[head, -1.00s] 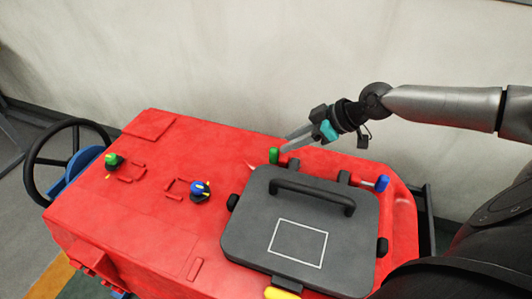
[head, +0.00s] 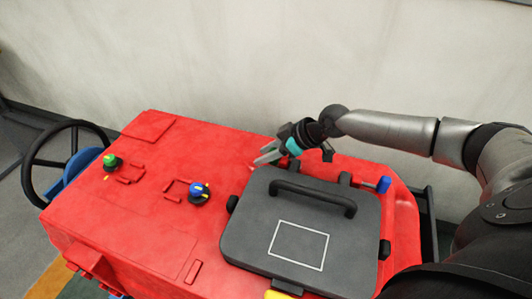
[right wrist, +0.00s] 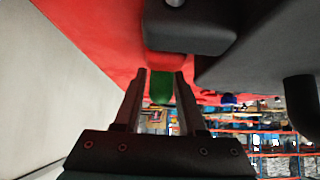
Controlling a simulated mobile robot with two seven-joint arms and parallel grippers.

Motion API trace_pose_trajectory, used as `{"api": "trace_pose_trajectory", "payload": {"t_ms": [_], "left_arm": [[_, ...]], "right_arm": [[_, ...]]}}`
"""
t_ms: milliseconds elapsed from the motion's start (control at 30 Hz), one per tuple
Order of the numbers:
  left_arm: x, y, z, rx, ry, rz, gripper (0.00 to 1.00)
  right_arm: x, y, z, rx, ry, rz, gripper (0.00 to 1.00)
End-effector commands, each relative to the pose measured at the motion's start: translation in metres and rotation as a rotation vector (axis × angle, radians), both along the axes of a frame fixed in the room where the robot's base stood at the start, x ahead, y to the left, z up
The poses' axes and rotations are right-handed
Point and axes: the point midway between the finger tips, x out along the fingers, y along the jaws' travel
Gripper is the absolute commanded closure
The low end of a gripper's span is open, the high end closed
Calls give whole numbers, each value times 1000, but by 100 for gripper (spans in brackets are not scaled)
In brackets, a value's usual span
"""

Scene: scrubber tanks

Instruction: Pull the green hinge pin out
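The green hinge pin (right wrist: 161,88) shows in the right wrist view between the two fingers of my right gripper (right wrist: 162,76). The fingers stand apart on either side of it, and no firm closing on it is visible. In the head view my right gripper (head: 264,157) is at the lid's far left corner and hides the pin. The dark grey lid (head: 245,235) with a black handle (head: 312,193) lies closed on the red tank body (head: 140,225). A blue pin (head: 383,185) stands at the lid's far right hinge. My left gripper is out of view.
A green-topped knob (head: 110,160) and a blue knob (head: 199,189) sit on the red top at left. A yellow part (head: 279,295) is at the lid's near edge. A black steering wheel (head: 45,155) stands far left. A pale wall (head: 200,60) rises behind.

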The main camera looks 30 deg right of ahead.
Motion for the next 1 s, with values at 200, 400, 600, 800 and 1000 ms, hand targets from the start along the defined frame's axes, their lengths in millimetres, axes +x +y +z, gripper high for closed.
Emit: {"api": "trace_pose_trajectory", "payload": {"t_ms": [200, 400, 600, 800, 1000], "left_arm": [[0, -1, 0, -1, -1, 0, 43], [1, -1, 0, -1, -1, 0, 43], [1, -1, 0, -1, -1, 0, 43], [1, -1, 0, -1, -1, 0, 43], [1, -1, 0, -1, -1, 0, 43]], "right_arm": [[0, 0, 0, 0, 0, 0, 77], [0, 0, 0, 0, 0, 0, 99], [0, 0, 0, 0, 0, 0, 100], [0, 0, 0, 0, 0, 0, 100], [0, 0, 0, 1, 0, -1, 100]]}}
